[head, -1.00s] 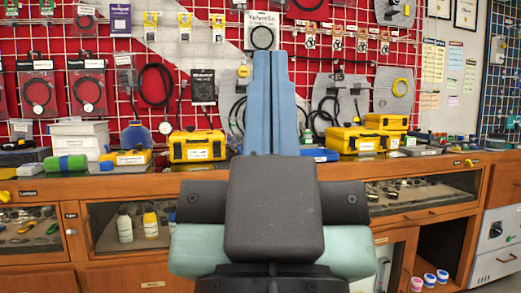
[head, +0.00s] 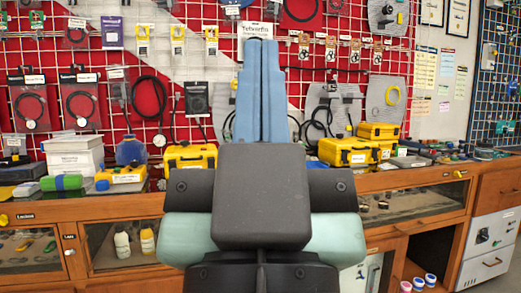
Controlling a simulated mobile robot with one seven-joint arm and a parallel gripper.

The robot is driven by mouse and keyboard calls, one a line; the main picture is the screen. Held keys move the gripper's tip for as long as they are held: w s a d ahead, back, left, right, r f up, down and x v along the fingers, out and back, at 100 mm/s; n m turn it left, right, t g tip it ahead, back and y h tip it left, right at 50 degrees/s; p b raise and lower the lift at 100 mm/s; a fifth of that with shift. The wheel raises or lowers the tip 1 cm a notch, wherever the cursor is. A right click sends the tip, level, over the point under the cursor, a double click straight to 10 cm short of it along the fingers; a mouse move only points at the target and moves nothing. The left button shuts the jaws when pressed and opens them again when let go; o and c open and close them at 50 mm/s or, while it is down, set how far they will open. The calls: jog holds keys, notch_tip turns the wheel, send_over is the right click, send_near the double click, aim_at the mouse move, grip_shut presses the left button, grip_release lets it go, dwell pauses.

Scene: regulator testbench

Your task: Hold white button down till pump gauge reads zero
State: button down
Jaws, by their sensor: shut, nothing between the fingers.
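My gripper (head: 262,46) stands in the middle of the head view. Its two long blue fingers point up and lie together, shut and empty. They overlap the red pegboard wall, and I cannot tell how far they are from it. A small round white-faced dial (head: 159,140) hangs at the end of a black hose left of the fingers. I cannot read it or tell whether it is the pump gauge. I cannot make out a white button or the pump. My gripper and arm hide the middle of the counter.
A wooden counter (head: 410,178) crosses the view. On it stand a yellow case (head: 190,157), another yellow case (head: 343,151), white boxes (head: 74,155) and a green roll (head: 62,183). Hoses and packaged parts hang on the wall. A white cabinet (head: 490,250) stands at lower right.

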notch_tip(320, 180, up, 31)
jog(key=p, duration=2.8)
jog(key=shift+w, duration=0.1)
